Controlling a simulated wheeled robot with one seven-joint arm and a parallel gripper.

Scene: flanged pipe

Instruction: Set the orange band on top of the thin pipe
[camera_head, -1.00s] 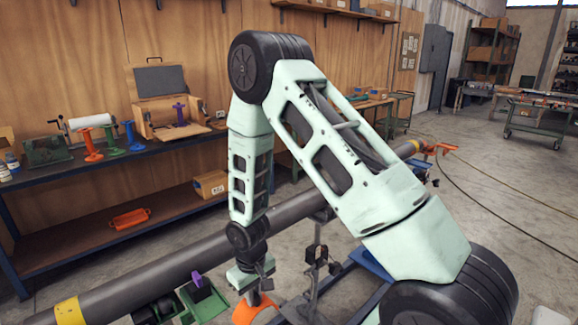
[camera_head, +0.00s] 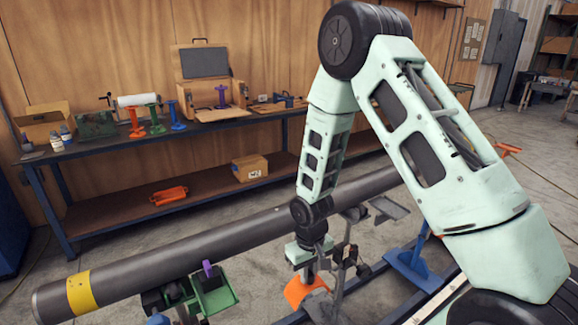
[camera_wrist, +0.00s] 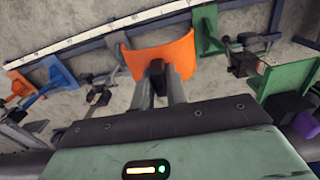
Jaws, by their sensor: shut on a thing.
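The orange band (camera_head: 305,290) is a curved piece held low in front of the pipe in the head view. It also shows in the wrist view (camera_wrist: 180,58), between my fingertips. My gripper (camera_wrist: 165,82) is shut on its near edge; in the head view my gripper (camera_head: 308,268) points down. The long grey pipe (camera_head: 190,258) runs from lower left to upper right behind my gripper, with a yellow stripe (camera_head: 80,293) near its left end. The band is apart from the pipe's top. I cannot tell whether this is the thin pipe.
A green bracket with a purple block (camera_head: 210,283) stands beside the pipe. A blue stand (camera_head: 412,262) is on the right. A workbench (camera_head: 110,155) with tools runs along the wall, with an orange piece (camera_head: 169,196) and a cardboard box (camera_head: 250,168) on its lower shelf.

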